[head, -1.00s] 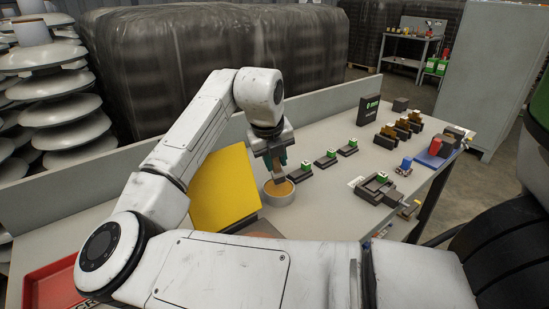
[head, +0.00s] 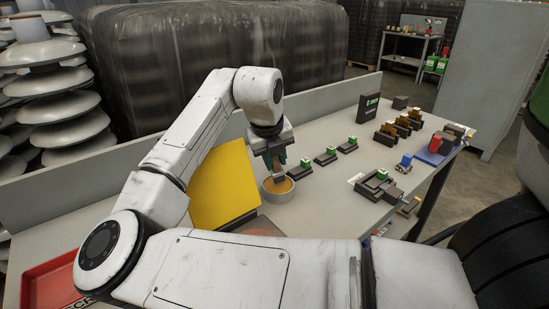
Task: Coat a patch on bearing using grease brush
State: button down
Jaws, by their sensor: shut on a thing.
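My gripper (head: 275,160) is shut on the grease brush (head: 279,172), which points down. The lower end of the brush is at the round grey tin (head: 266,193) with tan contents. I cannot tell whether the bristles touch the contents. No bearing can be made out for sure. A brownish round surface (head: 262,232) shows partly behind my arm, in front of the yellow panel, and I cannot tell what it is.
A yellow panel (head: 222,185) leans left of the tin on the grey bench (head: 330,215). Several dark holders with green-and-white blocks (head: 325,156) stand right of the tin. A blue tray (head: 432,158) is at the right. A red tray (head: 40,290) is at the front left.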

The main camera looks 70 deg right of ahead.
jog(key=shift+f, duration=0.55)
dwell(1.4)
jog(key=shift+r, duration=0.1)
jog(key=shift+r+p, duration=2.8)
jog(key=shift+r, duration=0.65)
